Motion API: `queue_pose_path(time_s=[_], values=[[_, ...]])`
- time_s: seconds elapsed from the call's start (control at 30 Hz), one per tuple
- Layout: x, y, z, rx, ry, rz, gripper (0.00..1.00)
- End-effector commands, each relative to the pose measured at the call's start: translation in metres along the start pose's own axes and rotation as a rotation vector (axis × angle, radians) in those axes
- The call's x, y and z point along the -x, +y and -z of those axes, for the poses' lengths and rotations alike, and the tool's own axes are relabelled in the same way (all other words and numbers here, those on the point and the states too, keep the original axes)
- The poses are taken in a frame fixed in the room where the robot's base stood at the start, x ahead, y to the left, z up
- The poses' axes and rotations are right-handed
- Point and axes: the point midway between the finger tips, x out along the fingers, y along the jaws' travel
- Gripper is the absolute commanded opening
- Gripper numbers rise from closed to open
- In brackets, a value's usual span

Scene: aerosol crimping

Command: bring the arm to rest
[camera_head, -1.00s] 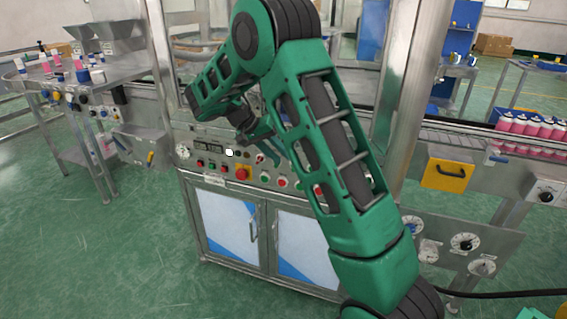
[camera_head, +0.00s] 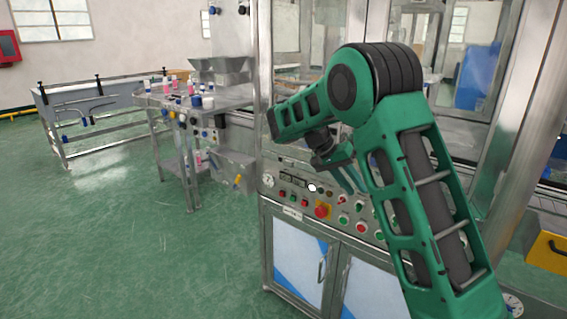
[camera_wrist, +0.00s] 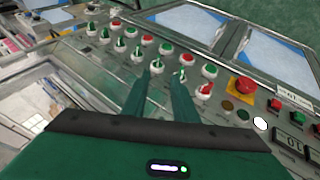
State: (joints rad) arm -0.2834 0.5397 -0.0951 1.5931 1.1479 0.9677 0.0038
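My green arm (camera_head: 425,190) reaches up from the lower right, bends at its dark joint and folds down to the left. My gripper (camera_head: 352,182) hangs in front of the machine's control panel (camera_head: 290,192). In the wrist view my gripper's two green fingers (camera_wrist: 161,74) stand apart with nothing between them, so it is open and empty. The panel (camera_wrist: 225,101) lies beyond the fingertips. I cannot tell how far off it is, or whether a finger touches it.
The panel carries several green and red knobs, a red emergency button (camera_head: 322,211) and a lit white button (camera_head: 312,188). A metal side table (camera_head: 225,98) with small bottles stands left. A yellow-fronted drawer (camera_head: 549,255) is at the right. Green floor (camera_head: 120,250) at left is clear.

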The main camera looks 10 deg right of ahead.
Motion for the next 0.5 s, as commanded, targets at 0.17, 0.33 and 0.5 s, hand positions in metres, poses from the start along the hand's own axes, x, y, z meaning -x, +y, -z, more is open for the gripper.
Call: queue_pose_path(time_s=[0.17,0.33,0.5], values=[[-0.003,0.021,0.001,0.007,-0.017,0.017,0.26],[-0.012,0.076,-0.004,0.033,-0.065,0.069,0.26],[-0.025,0.132,-0.024,0.069,-0.118,0.136,0.26]])
